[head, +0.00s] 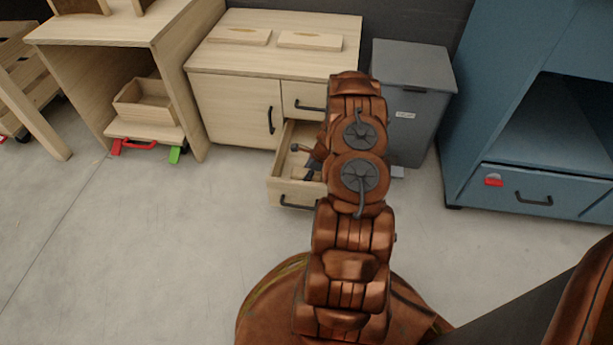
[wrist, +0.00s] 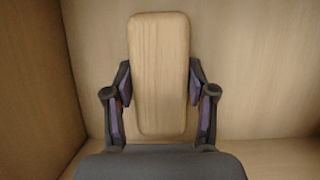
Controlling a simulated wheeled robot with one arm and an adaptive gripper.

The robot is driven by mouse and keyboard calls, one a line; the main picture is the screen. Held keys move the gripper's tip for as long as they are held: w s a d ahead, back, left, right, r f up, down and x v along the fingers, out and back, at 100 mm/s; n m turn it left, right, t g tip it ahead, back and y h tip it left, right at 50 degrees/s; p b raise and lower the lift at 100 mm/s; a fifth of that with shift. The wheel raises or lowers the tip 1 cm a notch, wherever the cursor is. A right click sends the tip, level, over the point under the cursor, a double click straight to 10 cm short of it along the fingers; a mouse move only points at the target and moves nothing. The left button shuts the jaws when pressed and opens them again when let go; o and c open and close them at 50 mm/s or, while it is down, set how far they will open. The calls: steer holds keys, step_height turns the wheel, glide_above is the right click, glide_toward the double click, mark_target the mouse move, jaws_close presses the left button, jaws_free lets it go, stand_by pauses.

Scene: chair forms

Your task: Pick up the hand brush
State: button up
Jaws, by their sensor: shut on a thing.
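The hand brush shows in the wrist view as a pale wooden block with rounded corners (wrist: 159,62); no bristles show from this side. My gripper (wrist: 160,85) has one finger against each long side of the block and is shut on it. In the head view my gripper (head: 313,167) is down inside an open drawer (head: 297,195) of the wooden cabinet, partly hidden by my arm. The brush cannot be made out there. Whether it touches the drawer floor is not clear.
Drawer walls stand close around the gripper; the left wall (wrist: 35,95) shows in the wrist view. A grey bin (head: 412,95) stands right of the cabinet (head: 225,100). A blue cabinet (head: 530,130) is farther right, a wooden desk (head: 110,30) left. The floor in front is clear.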

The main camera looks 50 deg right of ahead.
steer(key=shift+r+b, duration=0.1)
steer(key=shift+b, duration=0.25)
step_height(320, 180, up, 10)
steer(key=p, duration=0.4)
steer(key=shift+r, duration=0.2)
